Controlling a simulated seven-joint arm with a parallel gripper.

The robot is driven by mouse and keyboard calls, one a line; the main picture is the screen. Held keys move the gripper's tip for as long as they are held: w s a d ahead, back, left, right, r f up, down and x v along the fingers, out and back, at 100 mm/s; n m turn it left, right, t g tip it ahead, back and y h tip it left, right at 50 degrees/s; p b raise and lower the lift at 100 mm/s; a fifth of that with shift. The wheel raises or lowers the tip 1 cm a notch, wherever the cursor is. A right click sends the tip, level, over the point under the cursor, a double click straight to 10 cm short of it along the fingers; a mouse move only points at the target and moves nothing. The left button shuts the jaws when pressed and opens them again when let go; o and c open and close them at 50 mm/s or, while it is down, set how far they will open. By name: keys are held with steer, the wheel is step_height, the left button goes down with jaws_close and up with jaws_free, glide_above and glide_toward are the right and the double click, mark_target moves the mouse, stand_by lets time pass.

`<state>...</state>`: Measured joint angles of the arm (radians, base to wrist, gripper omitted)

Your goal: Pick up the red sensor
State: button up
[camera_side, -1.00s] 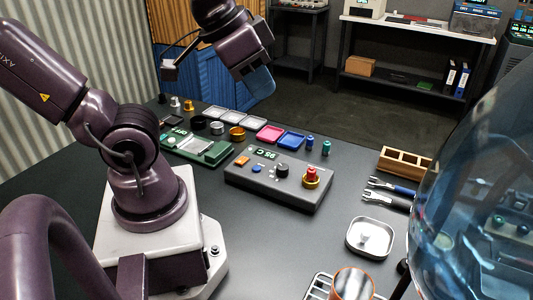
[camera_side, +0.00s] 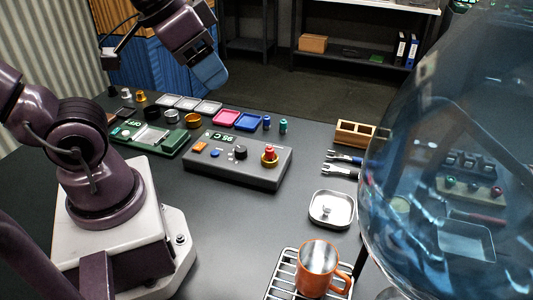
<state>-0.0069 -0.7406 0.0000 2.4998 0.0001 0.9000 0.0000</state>
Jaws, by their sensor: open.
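A small red piece (camera_side: 270,150), which looks like the red sensor, stands upright in a gold ring (camera_side: 270,160) on the right end of the grey control box (camera_side: 235,170). My gripper (camera_side: 210,76) hangs in the air beyond the back of the table, up and to the left of the red piece and well apart from it. Its blue fingers overlap one another from this side, and I see nothing held between them.
Pink (camera_side: 226,117) and blue (camera_side: 249,122) trays and small cylinders stand behind the box. A green board (camera_side: 140,138) lies left. A wooden holder (camera_side: 355,133), tools (camera_side: 341,168), a metal dish (camera_side: 332,209) and an orange mug (camera_side: 317,268) stand right. A large glass vessel (camera_side: 450,150) blocks the right foreground.

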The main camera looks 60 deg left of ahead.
steer(key=w+a+f+n+g, duration=0.3)
steer(key=w+f, duration=0.2)
steer(key=n+g, duration=0.3)
steer(key=n, duration=1.1)
glide_above(270, 149)
step_height(270, 149, down, 12)
step_height(270, 149, down, 12)
steer(key=shift+f, duration=0.1)
jaws_close()
